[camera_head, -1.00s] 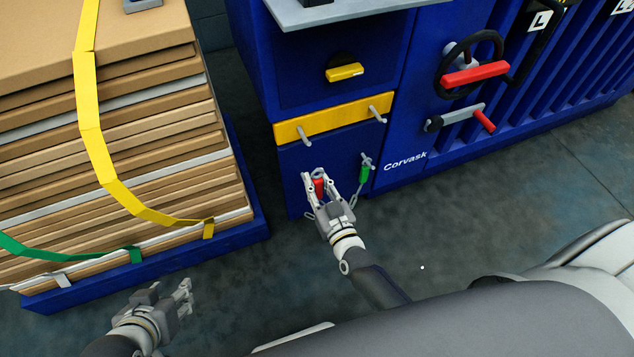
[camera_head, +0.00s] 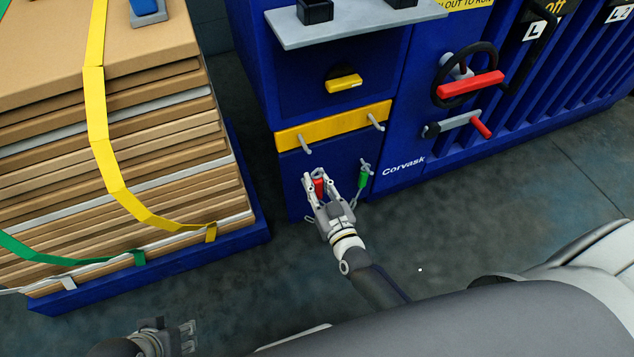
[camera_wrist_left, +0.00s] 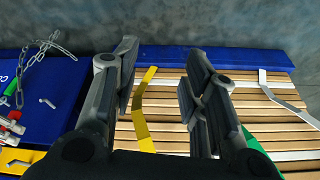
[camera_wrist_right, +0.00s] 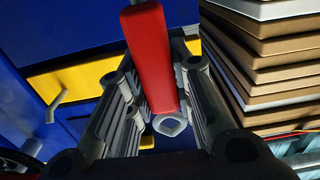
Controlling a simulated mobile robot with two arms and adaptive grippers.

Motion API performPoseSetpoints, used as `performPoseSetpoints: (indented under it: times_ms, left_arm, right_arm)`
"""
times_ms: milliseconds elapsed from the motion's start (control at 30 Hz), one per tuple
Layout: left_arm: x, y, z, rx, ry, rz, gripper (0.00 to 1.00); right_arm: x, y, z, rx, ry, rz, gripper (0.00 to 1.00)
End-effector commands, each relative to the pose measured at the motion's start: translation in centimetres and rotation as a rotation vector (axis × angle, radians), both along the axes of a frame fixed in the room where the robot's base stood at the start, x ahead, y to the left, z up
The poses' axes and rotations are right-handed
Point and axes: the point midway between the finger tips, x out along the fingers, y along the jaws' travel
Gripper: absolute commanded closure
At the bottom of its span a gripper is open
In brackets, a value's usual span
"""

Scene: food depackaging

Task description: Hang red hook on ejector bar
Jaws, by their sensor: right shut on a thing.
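The red hook (camera_head: 320,188) is held between the fingers of my right gripper (camera_head: 319,180), which is shut on it. In the right wrist view the red hook (camera_wrist_right: 150,60) rises between the fingers, with a grey metal ring (camera_wrist_right: 170,125) at its lower end. The yellow bar (camera_head: 335,126) on the blue machine carries two grey pegs; I take it to be the ejector bar. My right gripper is below its left peg (camera_head: 305,146), apart from it in the head view. My left gripper (camera_wrist_left: 162,58) is open and empty, low at left in the head view.
A green hook (camera_head: 363,179) with a chain hangs below the right peg. A yellow handle (camera_head: 344,83), red-handled lever (camera_head: 480,127) and handwheel (camera_head: 468,72) sit on the machine. Strapped cardboard (camera_head: 120,160) on a blue pallet (camera_head: 150,270) stands left. Floor is clear at right.

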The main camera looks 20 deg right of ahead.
Motion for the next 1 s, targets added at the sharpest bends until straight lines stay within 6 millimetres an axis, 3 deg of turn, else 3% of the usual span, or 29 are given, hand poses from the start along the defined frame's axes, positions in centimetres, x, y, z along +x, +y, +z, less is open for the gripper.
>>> performPoseSetpoints:
  times_ms: [700,1000]
  left_arm:
    - [1.2,-0.3,-5.5,0.001,0.031,-0.005,0.6]
    - [1.3,-0.3,-6.2,0.0,0.033,-0.006,0.6]
  right_arm:
    - [0.0,0.0,2.3,0.001,-0.001,-0.001,1.0]
    - [0.0,0.0,2.4,0.001,-0.001,0.0,1.0]
